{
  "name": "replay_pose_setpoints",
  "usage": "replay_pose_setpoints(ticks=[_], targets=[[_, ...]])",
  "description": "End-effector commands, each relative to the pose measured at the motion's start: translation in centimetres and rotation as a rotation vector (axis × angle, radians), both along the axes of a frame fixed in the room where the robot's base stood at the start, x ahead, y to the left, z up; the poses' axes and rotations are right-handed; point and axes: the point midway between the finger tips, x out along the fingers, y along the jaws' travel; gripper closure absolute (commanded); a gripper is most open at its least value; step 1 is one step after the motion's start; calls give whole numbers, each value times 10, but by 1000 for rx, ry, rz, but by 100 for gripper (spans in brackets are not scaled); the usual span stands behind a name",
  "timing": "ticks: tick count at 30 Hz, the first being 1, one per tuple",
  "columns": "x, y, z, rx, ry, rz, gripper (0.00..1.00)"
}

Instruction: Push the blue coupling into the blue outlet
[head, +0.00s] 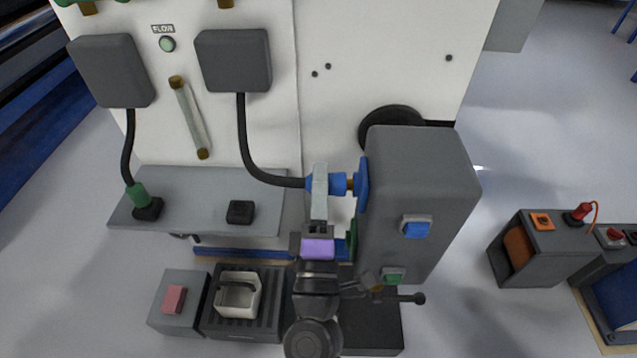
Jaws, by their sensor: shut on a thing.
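The blue coupling (334,184) sits at the end of a black hose (256,160) that runs down from a grey box on the white panel. My gripper (319,185) is shut on the coupling from the front, and one finger covers part of it. The blue outlet (362,186) is a blue flange on the left side of the grey housing (430,170). I cannot tell how far the coupling is onto the outlet.
A grey shelf (190,180) at left holds a green coupling (138,194) in a black holder and an empty-looking black holder (240,212). Below are a pink block (174,299) and a white container (238,295) in a dark tray. Grey boxes (545,250) stand at right.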

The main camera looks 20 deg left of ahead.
Motion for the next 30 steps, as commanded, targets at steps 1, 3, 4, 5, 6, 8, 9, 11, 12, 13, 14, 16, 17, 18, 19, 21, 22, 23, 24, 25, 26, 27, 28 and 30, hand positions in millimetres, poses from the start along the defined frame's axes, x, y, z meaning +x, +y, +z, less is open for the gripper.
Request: replay_pose_setpoints(ticks=[1,3,4,5,6,8,9,11,12,13,14,16,17,18,19,21,22,23,24,25,26,27,28,30], targets=[[0,-1,0,1,-1,-1,100],[1,-3,0,1,-1,-2,100],[1,-3,0,1,-1,-2,100],[1,-4,0,0,-1,-2,100],[1,-5,0,0,-1,-2,100],[1,-6,0,0,-1,-1,100],[2,-6,0,0,-1,-1,100],[2,-7,0,0,-1,-1,100],[2,-8,0,0,-1,-1,100],[2,-8,0,-1,-1,0,100],[2,-9,0,-1,-1,0,100],[3,-10,0,0,-1,-1,100],[3,-11,0,0,-1,-1,100],[3,-11,0,0,-1,-1,100],[3,-12,0,1,-1,-1,100],[4,-14,0,1,-2,-2,100],[4,-14,1,1,-2,-2,61],[4,-13,1,1,-2,-2,55],[3,-13,1,1,-1,-2,47],[4,-13,1,1,-1,-2,41],[3,-13,1,1,-1,-1,40],[3,-13,0,1,-1,-1,40],[3,-13,0,1,-1,-1,40],[3,-13,0,1,-1,-1,40]])
